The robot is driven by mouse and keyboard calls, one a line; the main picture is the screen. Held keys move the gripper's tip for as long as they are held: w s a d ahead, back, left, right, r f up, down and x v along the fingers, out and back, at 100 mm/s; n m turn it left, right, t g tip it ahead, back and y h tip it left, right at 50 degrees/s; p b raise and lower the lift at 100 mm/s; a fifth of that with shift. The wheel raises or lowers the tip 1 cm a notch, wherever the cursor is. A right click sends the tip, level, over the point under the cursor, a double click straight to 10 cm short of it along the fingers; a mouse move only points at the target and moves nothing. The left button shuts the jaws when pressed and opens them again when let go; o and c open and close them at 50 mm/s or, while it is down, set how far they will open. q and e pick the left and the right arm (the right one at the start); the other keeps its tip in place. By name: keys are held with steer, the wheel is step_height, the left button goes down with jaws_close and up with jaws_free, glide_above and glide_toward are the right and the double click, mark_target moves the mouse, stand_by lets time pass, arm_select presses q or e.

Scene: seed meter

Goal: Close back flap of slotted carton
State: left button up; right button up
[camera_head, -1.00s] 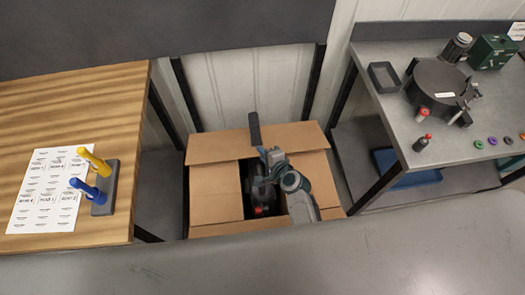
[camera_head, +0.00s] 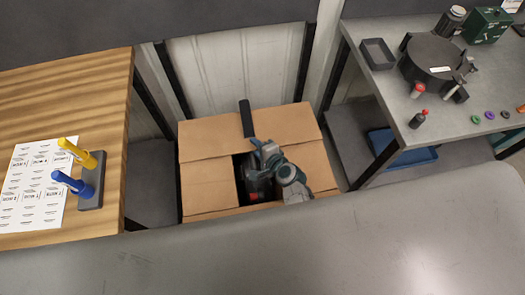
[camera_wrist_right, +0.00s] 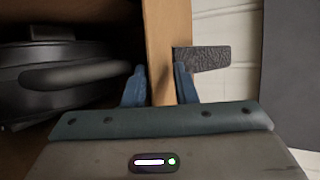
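The brown carton (camera_head: 208,188) stands on the floor between two tables. Its back flap (camera_head: 208,138) rises along the rear edge, and its side panels lie beside a partly open middle. My right gripper (camera_head: 262,152) is over the opening by the rear edge. In the right wrist view its two blue fingers (camera_wrist_right: 160,88) stand apart, either side of a brown cardboard strip (camera_wrist_right: 168,30); firm contact is unclear. A dark bar (camera_head: 246,118) crosses in front of the back flap and shows in the wrist view (camera_wrist_right: 205,58); what holds it is unclear. My left gripper is not in view.
Black objects (camera_wrist_right: 70,80) sit inside the carton. A wooden table (camera_head: 60,100) with blue and yellow pegged tools is at left. A grey bench (camera_head: 390,95) with a round device (camera_head: 432,65) is at right. A pale wall (camera_head: 235,70) stands behind.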

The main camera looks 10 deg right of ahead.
steer(key=b+v, duration=0.1)
steer(key=v, duration=0.9)
steer(key=shift+s, duration=0.15)
